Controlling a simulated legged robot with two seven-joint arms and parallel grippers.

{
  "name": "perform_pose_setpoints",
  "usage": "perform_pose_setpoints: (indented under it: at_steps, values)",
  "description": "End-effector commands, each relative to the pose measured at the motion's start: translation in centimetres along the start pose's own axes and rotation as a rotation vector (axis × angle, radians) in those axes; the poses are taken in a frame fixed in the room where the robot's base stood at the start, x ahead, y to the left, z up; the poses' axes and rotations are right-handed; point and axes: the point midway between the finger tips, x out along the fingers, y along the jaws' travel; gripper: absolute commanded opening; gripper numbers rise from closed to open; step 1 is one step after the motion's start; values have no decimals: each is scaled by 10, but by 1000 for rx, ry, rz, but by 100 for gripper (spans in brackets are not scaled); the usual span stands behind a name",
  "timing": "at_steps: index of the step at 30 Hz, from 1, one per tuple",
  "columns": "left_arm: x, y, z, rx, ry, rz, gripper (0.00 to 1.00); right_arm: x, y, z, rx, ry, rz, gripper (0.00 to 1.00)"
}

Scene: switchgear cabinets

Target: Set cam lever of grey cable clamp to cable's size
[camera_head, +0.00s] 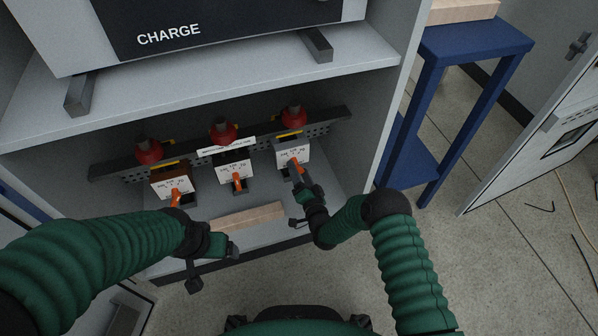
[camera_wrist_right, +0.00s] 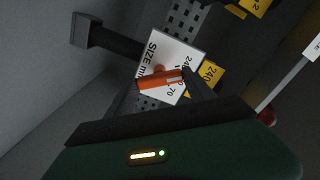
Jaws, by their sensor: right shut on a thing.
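Three cable clamps with white size dials and orange levers stand in a row in the cabinet's lower bay. My right gripper (camera_head: 298,178) is at the rightmost clamp, whose white dial (camera_head: 292,155) stands under a red-based post; its body looks grey. In the right wrist view the fingers (camera_wrist_right: 163,88) are shut on its orange cam lever (camera_wrist_right: 160,80), which lies across the dial (camera_wrist_right: 158,57) marked "SIZE mm".
The brown clamp (camera_head: 171,186) is at left and another clamp (camera_head: 236,170) in the middle. A wooden block (camera_head: 247,216) lies on the bay floor between my grippers. The perforated rail (camera_head: 190,160) runs behind the clamps. The cabinet side wall (camera_head: 392,110) is close on the right.

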Motion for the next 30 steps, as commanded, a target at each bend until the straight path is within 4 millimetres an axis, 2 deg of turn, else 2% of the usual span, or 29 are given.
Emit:
perform_pose_setpoints:
  at_steps: [16,17,18,21,30]
  values:
    - [0,0,0,0,0,0,84,-1,4,0,27,1,8,21]
    - [0,0,0,0,0,0,84,-1,4,0,27,1,8,66]
    - [0,0,0,0,0,0,84,-1,4,0,27,1,8,71]
    - [0,0,0,0,0,0,84,-1,3,0,27,1,6,84]
    - [-1,0,0,0,0,0,84,-2,1,0,27,0,3,84]
